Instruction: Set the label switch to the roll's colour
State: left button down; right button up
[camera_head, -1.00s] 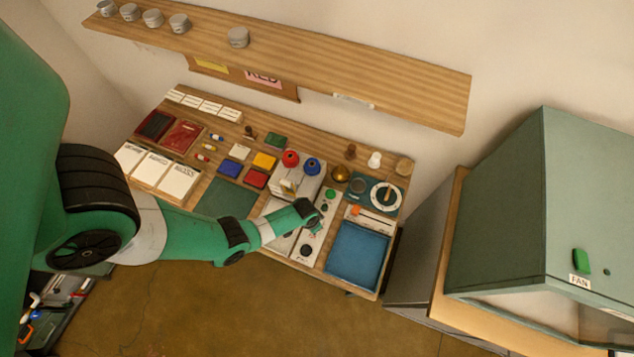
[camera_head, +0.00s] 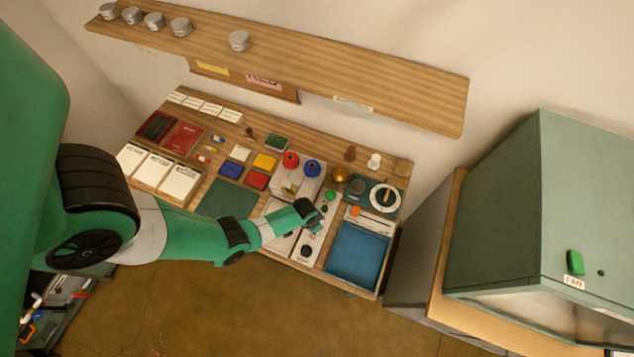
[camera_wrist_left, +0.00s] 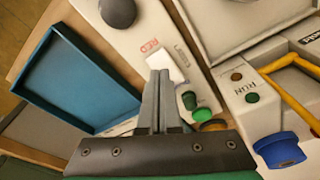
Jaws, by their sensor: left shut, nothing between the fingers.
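The pale label panel (camera_wrist_left: 141,36) carries printed words; "RED" and "LABEL" are readable in the left wrist view. A small white switch piece (camera_wrist_left: 167,64) sits by these words. My left gripper (camera_wrist_left: 160,76) is shut and empty, its tips right at the white piece; touching or just apart, I cannot tell. In the head view my left gripper (camera_head: 318,221) is over the panel (camera_head: 314,243), partly hiding it. A red roll (camera_head: 291,159) and a blue roll (camera_head: 312,167) stand behind; the blue one also shows in the wrist view (camera_wrist_left: 280,150). My right gripper is not in view.
The panel also has a black knob (camera_wrist_left: 117,12) and a green button (camera_wrist_left: 202,115). A blue tray (camera_head: 357,254) lies right of the panel. A machine marked "RUN" (camera_wrist_left: 243,86) with a yellow bar stands close by. A dial (camera_head: 384,198) is behind the tray.

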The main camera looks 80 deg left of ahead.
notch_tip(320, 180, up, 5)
jog(key=p, duration=0.4)
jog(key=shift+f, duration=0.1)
dwell(0.3)
